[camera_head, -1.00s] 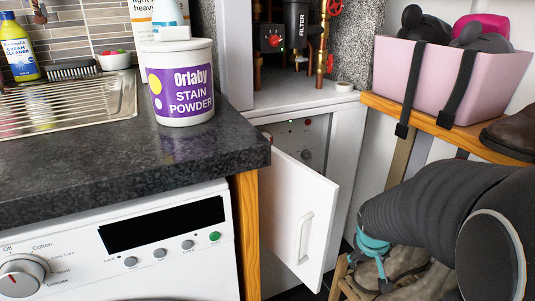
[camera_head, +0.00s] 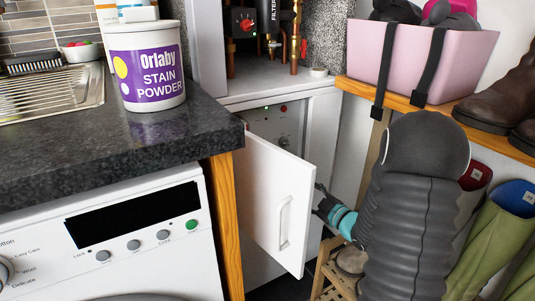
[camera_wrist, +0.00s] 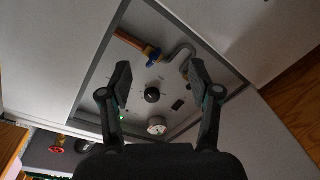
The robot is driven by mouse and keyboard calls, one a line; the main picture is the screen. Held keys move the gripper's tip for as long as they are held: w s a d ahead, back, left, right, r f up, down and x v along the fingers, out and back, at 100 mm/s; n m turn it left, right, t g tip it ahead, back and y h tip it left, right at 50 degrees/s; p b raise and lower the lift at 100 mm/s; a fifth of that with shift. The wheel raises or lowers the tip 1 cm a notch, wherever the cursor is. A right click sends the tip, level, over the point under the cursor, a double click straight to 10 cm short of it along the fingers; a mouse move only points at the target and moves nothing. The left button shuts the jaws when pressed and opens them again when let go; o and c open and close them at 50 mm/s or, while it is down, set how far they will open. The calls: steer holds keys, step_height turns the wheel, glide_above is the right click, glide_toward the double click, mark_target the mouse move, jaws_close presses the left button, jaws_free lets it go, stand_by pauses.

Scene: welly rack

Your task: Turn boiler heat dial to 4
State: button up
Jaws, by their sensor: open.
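The boiler panel (camera_head: 262,122) sits in the low cupboard behind the half-open white door (camera_head: 277,195). A dark round knob, which looks like the heat dial (camera_head: 284,142), is on it; its setting is too small to read. In the wrist view the black dial (camera_wrist: 152,94) has small marks around it, and a pale round gauge or knob (camera_wrist: 157,126) lies below. My gripper (camera_wrist: 158,83) is open and empty, its fingers apart on either side of the dial in the picture, not visibly touching it. In the head view my gripper (camera_head: 322,200) is beside the door's free edge.
The door's handle (camera_head: 284,222) and edge are close to my gripper's left. A pink crate (camera_head: 420,65) stands on a wooden shelf at right, with green wellies (camera_head: 478,245) below. A pipe with a blue valve (camera_wrist: 152,60) is near the dial in the wrist view.

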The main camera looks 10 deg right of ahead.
steer(key=s+a+r+n+t+y, duration=0.25)
steer(key=a+r+n+y, duration=0.2)
steer(key=r, duration=0.35)
steer(key=p+x, duration=0.2)
steer(key=x, duration=1.1)
steer(key=shift+g+y, duration=0.45)
steer(key=shift+w+f, duration=0.1)
steer(key=shift+f, duration=0.05)
steer(key=c, duration=1.1)
